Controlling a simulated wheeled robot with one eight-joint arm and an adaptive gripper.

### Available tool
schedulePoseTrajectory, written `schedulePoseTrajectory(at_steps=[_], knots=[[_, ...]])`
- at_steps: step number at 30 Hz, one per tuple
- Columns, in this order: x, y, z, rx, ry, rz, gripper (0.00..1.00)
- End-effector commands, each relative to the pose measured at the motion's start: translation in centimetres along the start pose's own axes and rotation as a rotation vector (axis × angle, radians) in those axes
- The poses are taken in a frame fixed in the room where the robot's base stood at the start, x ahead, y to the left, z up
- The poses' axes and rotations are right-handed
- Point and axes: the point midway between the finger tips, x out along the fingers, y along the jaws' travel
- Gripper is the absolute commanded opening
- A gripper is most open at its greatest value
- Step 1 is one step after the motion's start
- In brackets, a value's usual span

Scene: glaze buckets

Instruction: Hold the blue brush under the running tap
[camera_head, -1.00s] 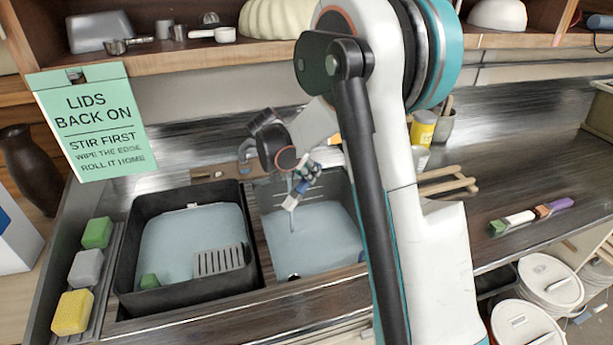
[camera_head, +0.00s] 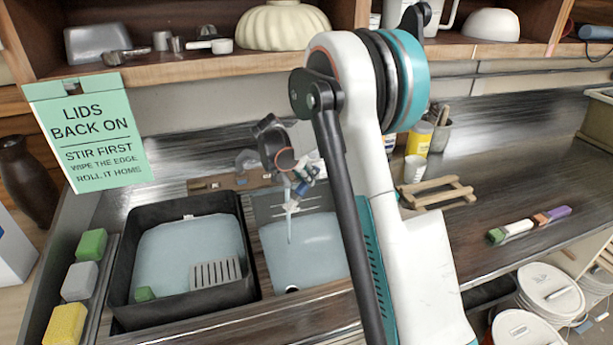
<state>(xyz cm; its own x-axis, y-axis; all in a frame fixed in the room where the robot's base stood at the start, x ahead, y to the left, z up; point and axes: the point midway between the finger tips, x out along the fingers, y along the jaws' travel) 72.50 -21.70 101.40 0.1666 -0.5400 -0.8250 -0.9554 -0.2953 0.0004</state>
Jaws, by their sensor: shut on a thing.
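The blue brush (camera_head: 302,187) is in my gripper (camera_head: 299,174) above the right sink basin (camera_head: 325,269). It is tilted, with its pale bristle end (camera_head: 291,206) pointing down and left. A thin stream of water (camera_head: 289,230) falls at the bristle end into the basin. I cannot tell exactly where the stream meets the brush. The grey tap (camera_head: 247,160) shows only in part behind my gripper, and its spout is hidden. My gripper is shut on the brush; my arm covers the right part of the basin.
A black tub (camera_head: 126,258) of water with a grey grate (camera_head: 215,273) fills the left basin. Several sponges (camera_head: 80,281) line the left edge. Lidded buckets (camera_head: 550,287) stand below.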

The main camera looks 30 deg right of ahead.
Motion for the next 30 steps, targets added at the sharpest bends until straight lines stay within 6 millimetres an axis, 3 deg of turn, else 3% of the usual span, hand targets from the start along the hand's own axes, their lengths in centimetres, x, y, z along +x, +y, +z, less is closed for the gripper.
schedulePoseTrajectory(at_steps=[30], knots=[[0.36, 0.99, -0.55, 0.000, 0.000, -0.001, 0.02]])
